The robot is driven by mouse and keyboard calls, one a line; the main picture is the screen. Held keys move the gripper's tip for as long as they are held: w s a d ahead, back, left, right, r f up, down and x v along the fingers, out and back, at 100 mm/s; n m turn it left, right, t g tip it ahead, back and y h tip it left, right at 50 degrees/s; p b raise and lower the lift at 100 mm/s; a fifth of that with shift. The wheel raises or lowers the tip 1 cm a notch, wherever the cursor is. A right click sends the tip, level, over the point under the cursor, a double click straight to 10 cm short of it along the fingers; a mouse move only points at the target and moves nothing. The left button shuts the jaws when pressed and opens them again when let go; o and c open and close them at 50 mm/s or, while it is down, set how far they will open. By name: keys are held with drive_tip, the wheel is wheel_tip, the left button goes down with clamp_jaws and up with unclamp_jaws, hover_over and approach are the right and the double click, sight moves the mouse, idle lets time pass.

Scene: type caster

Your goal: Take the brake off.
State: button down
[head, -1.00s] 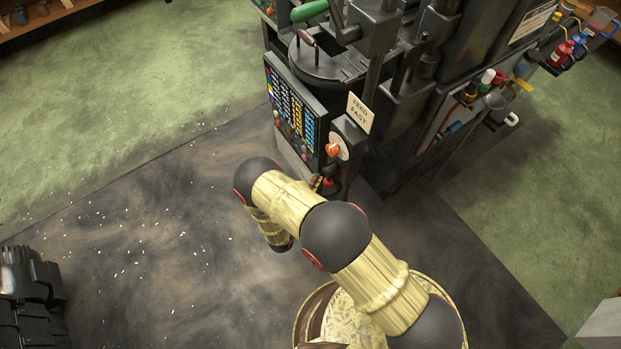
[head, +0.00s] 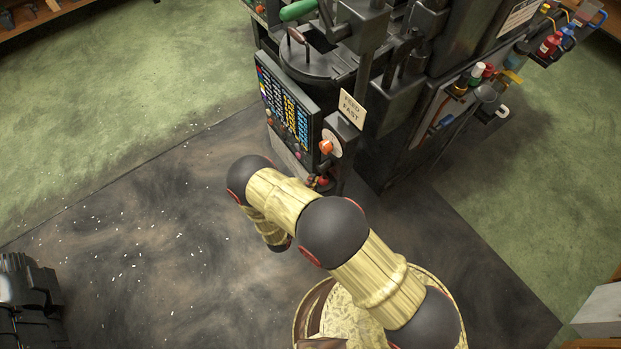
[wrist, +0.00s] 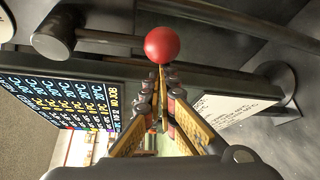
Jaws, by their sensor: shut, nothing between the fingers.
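A red ball knob (wrist: 162,44) shows at the top middle of the wrist view. A metal rod runs from a dark round hub (wrist: 52,36) at left towards it. I take this to be the brake lever; no label on it can be read. My gripper (wrist: 162,78) is shut and empty, its tips close below the ball in the picture. I cannot tell whether they touch it. In the head view a small red spot (head: 323,181) shows low on the type caster (head: 360,190), beside my arm. My gripper is mostly hidden there by my arm.
Above that spot are an orange knob (head: 326,147) and a sign reading FEED FAST (head: 352,108). The display panel (head: 288,110) faces left; it also fills the left of the wrist view (wrist: 60,100). A white label plate (wrist: 215,115) is at right. The dark floor at left is open.

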drive_tip(key=shift+s+d+f+n+g+p, duration=0.1)
drive_tip(key=shift+s+d+n+g+p, duration=0.55)
drive_tip(key=shift+s, duration=0.3)
drive_tip(key=shift+s+d+n+g+p, duration=0.3)
drive_tip(key=shift+s+d+n+g, duration=0.15)
drive_tip(key=shift+s+d+n, duration=0.35)
drive_tip(key=shift+s+a, duration=0.15)
wheel_tip(320, 180, down, 3)
drive_tip(key=w+a+b, duration=0.3)
drive_tip(key=b, duration=0.1)
drive_tip(key=p+v, duration=0.2)
drive_tip(key=v, duration=0.8)
drive_tip(key=shift+s+d+r+p, duration=0.25)
drive_tip(key=shift+s+p, duration=0.15)
drive_tip(key=shift+n, duration=0.25)
